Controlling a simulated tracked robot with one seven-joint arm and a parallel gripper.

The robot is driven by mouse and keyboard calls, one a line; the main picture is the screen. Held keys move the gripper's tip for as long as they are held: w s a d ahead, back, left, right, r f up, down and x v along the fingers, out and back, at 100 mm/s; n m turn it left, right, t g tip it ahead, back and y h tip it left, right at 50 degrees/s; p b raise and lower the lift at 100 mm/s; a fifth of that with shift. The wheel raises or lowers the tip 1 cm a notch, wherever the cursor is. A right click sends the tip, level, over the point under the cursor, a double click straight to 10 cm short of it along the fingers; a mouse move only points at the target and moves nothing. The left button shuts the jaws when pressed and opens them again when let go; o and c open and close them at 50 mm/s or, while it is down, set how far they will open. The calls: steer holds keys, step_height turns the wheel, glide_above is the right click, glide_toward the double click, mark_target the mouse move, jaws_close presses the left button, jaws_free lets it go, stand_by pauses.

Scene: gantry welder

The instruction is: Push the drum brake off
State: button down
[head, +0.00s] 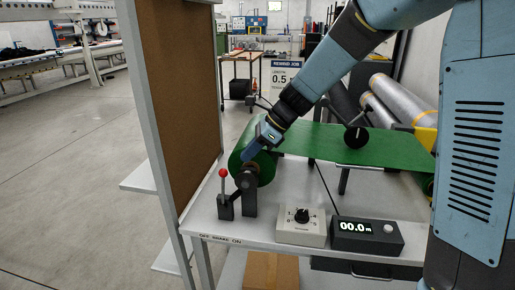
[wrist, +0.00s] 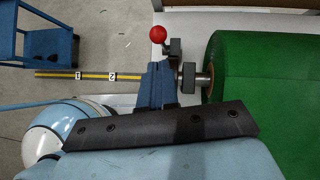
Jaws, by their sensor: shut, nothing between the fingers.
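The drum brake lever has a red ball knob (head: 223,172) on a short shaft above a dark base (head: 225,207), at the left end of the bench. It looks roughly upright in the head view. A label (head: 220,239) on the bench's front edge reads OFF BRAKE ON, with OFF at left. My gripper (head: 249,154) is shut and empty, to the right of and above the knob, in front of the green roll. In the wrist view the red knob (wrist: 157,34) shows just beyond my fingertips (wrist: 158,66). I see no clear contact.
The green roll (head: 243,145) and its dark support post (head: 249,195) stand right beside the lever. A dial box (head: 301,226) and a counter (head: 367,237) reading 00.0 sit to the right on the bench. A brown panel (head: 178,85) rises at left.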

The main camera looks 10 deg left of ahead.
steer(key=x, duration=0.5)
steer(key=shift+a+f, duration=0.2)
steer(key=shift+f, duration=0.1)
